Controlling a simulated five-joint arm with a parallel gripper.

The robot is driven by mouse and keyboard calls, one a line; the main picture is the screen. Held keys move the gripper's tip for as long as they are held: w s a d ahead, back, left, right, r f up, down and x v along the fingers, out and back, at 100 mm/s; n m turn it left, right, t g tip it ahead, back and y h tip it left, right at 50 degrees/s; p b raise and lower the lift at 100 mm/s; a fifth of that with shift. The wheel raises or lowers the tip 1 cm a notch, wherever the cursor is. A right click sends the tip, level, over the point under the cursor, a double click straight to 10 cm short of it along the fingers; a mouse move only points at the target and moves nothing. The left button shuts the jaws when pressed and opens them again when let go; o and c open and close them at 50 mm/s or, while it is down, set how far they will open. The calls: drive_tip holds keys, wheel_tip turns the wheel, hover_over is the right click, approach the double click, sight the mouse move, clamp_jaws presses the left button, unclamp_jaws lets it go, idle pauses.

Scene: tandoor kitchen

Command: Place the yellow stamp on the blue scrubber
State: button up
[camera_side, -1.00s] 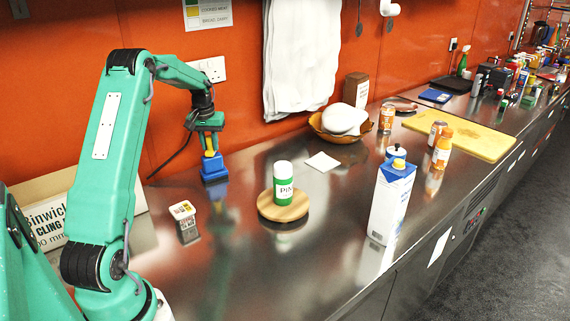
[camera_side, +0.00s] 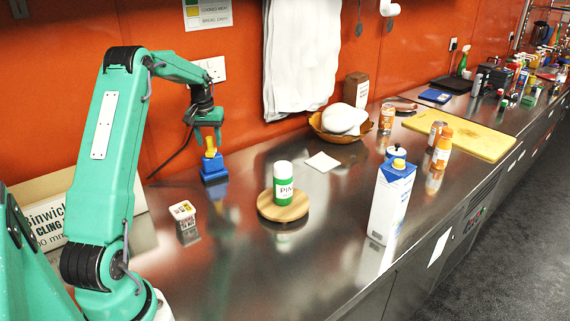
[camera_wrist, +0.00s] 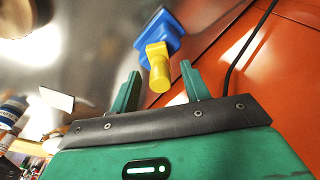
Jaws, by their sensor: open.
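The blue scrubber (camera_side: 213,167) stands on the steel counter near the orange wall in the side view. The yellow stamp (camera_side: 210,147) sits upright on top of it. In the wrist view the yellow stamp (camera_wrist: 157,66) shows in front of the blue scrubber (camera_wrist: 160,30), and the two appear to touch. My gripper (camera_side: 207,125) is just above the stamp in the side view. In the wrist view my gripper (camera_wrist: 159,80) has its fingers spread apart, with the stamp's end between them and a gap on either side.
A green-and-white canister (camera_side: 283,182) stands on a round wooden board (camera_side: 268,208) to the right. A black cable (camera_side: 176,158) hangs by the wall. The counter between scrubber and board is clear.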

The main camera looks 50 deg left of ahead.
sight(209, 152)
wheel_tip(209, 152, up, 10)
drive_tip(key=shift+s+d, duration=0.45)
drive_tip(key=shift+r, duration=0.1)
idle(0.4)
drive_tip(key=s+d+r+m+t, duration=0.15)
drive_tip(key=d+r, duration=0.25)
drive_tip(key=d, duration=0.7)
drive_tip(key=s+d+r+m+t, duration=0.1)
drive_tip(key=d+r+m, duration=0.25)
drive_tip(key=d, duration=0.75)
drive_tip(key=s+d+f+m+t, duration=0.1)
drive_tip(key=s+d+f+m, duration=0.1)
drive_tip(key=s+d, duration=0.5)
drive_tip(key=s+d+f+m+t+h, duration=0.1)
drive_tip(key=s+d+f+m, duration=0.1)
drive_tip(key=s+d, duration=0.6)
drive_tip(key=shift+d+f, duration=0.6)
drive_tip(key=shift+d, duration=0.5)
